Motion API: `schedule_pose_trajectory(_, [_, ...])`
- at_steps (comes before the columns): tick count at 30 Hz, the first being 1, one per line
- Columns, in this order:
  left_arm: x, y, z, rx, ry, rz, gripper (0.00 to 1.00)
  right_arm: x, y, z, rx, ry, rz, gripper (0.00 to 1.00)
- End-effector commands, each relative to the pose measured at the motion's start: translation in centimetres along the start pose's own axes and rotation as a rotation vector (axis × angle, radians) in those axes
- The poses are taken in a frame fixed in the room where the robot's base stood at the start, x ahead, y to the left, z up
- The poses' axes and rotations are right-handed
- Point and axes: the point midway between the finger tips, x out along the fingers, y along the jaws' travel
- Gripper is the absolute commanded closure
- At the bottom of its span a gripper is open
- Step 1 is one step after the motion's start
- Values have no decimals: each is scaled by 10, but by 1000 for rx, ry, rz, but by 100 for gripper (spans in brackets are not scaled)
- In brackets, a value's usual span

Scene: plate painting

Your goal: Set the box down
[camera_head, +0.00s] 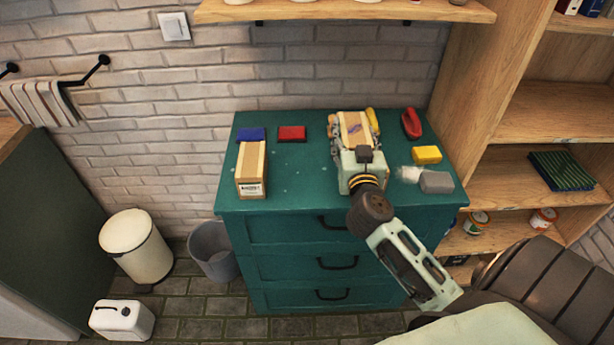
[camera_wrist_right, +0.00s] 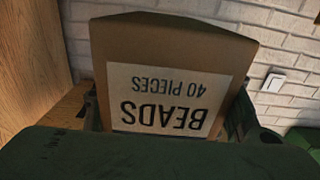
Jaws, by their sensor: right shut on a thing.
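A brown cardboard box (camera_head: 354,128) is between the fingers of my right gripper (camera_head: 353,136), over the back right part of the green dresser top (camera_head: 300,178). In the right wrist view the box (camera_wrist_right: 172,65) fills the middle, and its label reads "BEADS 40 PIECES" upside down. The fingers are shut on its two sides. I cannot tell whether its underside touches the dresser top. My left gripper is not in view.
On the dresser are a long wooden box (camera_head: 251,168), a blue block (camera_head: 251,134), a red block (camera_head: 292,133), a red object (camera_head: 411,123), a yellow block (camera_head: 426,154) and a grey block (camera_head: 436,182). Bare top shows left of my gripper. A wooden shelf unit (camera_head: 545,118) stands right.

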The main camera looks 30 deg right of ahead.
Motion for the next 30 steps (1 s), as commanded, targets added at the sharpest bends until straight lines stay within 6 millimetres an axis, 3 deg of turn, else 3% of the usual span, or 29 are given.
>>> schedule_pose_trajectory(10, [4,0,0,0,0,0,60,3,-12,7,5,3,-1,86])
schedule_pose_trajectory(26, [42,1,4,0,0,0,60,34,-116,73,5,2,-4,86])
schedule_pose_trajectory(30, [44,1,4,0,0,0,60,34,-113,93,-1,2,0,86])
